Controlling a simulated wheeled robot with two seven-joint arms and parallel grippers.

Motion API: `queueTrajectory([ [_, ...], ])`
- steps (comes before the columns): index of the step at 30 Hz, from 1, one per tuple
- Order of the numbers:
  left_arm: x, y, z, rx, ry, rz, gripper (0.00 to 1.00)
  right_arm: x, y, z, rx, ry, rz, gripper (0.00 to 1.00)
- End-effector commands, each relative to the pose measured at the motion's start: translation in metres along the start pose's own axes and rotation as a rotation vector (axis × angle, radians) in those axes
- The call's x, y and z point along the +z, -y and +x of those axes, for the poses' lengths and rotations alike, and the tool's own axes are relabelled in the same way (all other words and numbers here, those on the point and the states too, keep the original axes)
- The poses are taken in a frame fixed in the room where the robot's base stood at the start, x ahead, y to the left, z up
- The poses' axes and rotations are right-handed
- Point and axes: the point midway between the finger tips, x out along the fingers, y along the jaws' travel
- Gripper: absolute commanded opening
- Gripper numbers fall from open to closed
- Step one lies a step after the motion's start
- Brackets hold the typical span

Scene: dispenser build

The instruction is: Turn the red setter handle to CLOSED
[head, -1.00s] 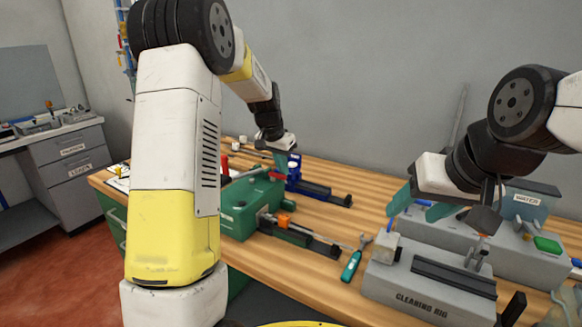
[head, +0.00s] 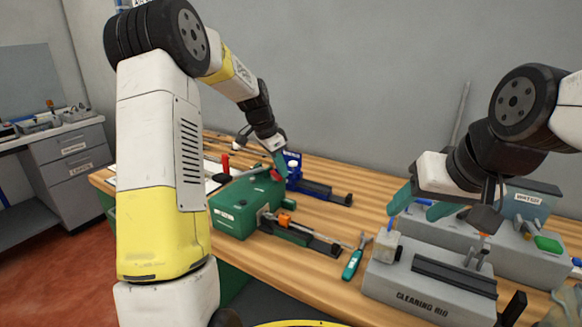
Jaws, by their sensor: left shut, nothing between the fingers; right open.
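The red setter handle (head: 274,175) is a small red piece at the top back of the green dispenser box (head: 235,207). My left gripper (head: 279,168) is shut and empty, its teal fingertips right at the handle. I cannot tell whether they touch it, and the fingertips partly cover it. No CLOSED mark is readable from here. My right gripper (head: 422,203) is open and empty, above the grey cleaning rig at the right, away from the dispenser.
A blue device (head: 318,190) stands just behind the dispenser. A red upright piece (head: 225,164) is left of the handle. Bare wooden bench (head: 365,185) shows at the back.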

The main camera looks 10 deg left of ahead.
Motion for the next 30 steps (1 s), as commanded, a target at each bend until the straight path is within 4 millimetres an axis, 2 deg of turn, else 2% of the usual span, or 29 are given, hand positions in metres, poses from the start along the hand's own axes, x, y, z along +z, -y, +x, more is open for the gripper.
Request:
queueTrajectory([
  [24,0.023,-0.002,-0.007,0.252,0.0,0.72,0.0,0.0,0.0,0.0,0.0,0.0,0.0,0.56],
  [30,0.024,-0.002,-0.008,0.26,0.001,0.74,0.0,0.0,0.0,0.0,0.0,0.0,0.0,0.56],
])
